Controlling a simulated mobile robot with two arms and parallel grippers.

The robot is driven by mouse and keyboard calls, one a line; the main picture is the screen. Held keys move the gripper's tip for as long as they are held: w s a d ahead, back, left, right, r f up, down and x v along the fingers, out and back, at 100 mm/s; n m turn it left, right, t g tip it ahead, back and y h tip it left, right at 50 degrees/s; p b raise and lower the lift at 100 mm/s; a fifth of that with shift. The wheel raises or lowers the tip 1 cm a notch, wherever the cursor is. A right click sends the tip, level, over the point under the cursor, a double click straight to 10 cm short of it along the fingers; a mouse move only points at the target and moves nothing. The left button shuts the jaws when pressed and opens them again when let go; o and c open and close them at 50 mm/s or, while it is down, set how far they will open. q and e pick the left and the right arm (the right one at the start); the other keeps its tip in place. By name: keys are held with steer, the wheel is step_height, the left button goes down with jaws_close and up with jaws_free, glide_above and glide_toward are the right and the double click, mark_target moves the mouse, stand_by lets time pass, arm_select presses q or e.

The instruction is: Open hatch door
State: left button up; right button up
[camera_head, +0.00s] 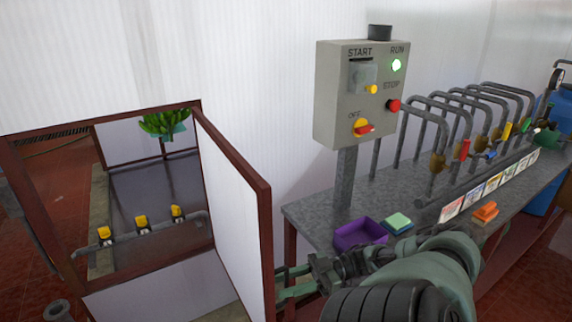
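The hatch door (236,200) is a white panel with a dark red-brown frame. It stands swung out from the right side of the hatch frame (105,118), and the opening is uncovered. My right gripper (280,284) is beside the door's lower free edge, on its right side. Its two fingers point left with a gap between them, and I see nothing held. The fingertips end at the door's edge; I cannot tell whether they touch it. My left gripper is not in view.
Through the opening are a green hanging bunch (163,124) and a pipe with yellow-topped fittings (140,222). A grey control box (350,105) stands on a post behind my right arm. The metal bench (310,210) holds a purple tray (358,234), a sponge (398,222) and bent pipes.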

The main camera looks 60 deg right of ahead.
steer(key=shift+r, duration=0.15)
step_height(320, 180, up, 20)
steer(key=p, duration=1)
